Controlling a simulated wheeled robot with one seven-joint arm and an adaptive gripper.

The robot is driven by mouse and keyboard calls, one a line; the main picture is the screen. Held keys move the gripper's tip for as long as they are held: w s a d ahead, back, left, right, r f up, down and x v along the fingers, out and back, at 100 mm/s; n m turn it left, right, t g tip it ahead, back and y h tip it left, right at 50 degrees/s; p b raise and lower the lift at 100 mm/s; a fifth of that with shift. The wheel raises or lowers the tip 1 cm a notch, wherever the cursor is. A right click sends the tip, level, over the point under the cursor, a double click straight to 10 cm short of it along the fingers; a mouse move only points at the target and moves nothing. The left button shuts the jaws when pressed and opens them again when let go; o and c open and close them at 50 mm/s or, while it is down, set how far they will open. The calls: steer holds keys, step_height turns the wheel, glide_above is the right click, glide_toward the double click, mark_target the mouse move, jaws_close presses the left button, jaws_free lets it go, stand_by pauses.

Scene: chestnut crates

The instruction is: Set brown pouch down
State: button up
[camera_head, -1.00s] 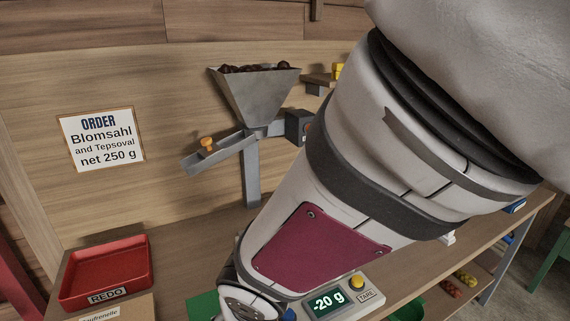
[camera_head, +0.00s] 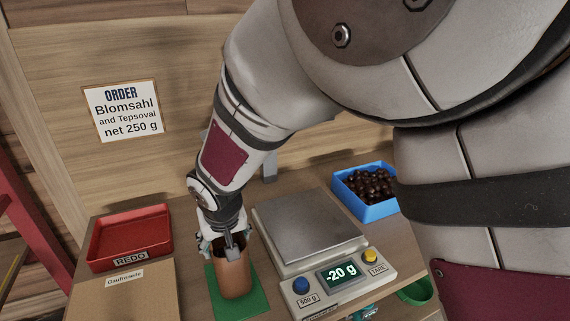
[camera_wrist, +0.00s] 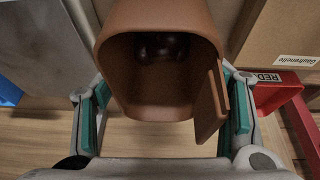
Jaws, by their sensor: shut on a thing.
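The brown pouch (camera_head: 235,276) is upright over the green mat (camera_head: 258,298) in the head view. I cannot tell whether its base touches the mat. My gripper (camera_head: 227,246) is shut on the pouch near its upper rim. In the wrist view, the pouch (camera_wrist: 122,28) shows its open mouth, with dark chestnuts (camera_wrist: 162,46) inside. The teal finger pads of my gripper (camera_wrist: 164,112) lie on both sides of it, and a flap hangs at its right.
The scale (camera_head: 308,228) stands right of the mat and reads -20 g, its plate empty. A blue crate of chestnuts (camera_head: 345,203) is behind it. The red REDO tray (camera_head: 93,247) and a cardboard box (camera_head: 112,300) are left. An order sign (camera_head: 123,112) hangs behind.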

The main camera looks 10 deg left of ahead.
mark_target(234, 279)
steer(key=shift+w+a+f+p, duration=0.1)
steer(key=shift+f+p, duration=0.2)
steer(key=shift+f, duration=1.6)
steer(key=o, duration=1.9)
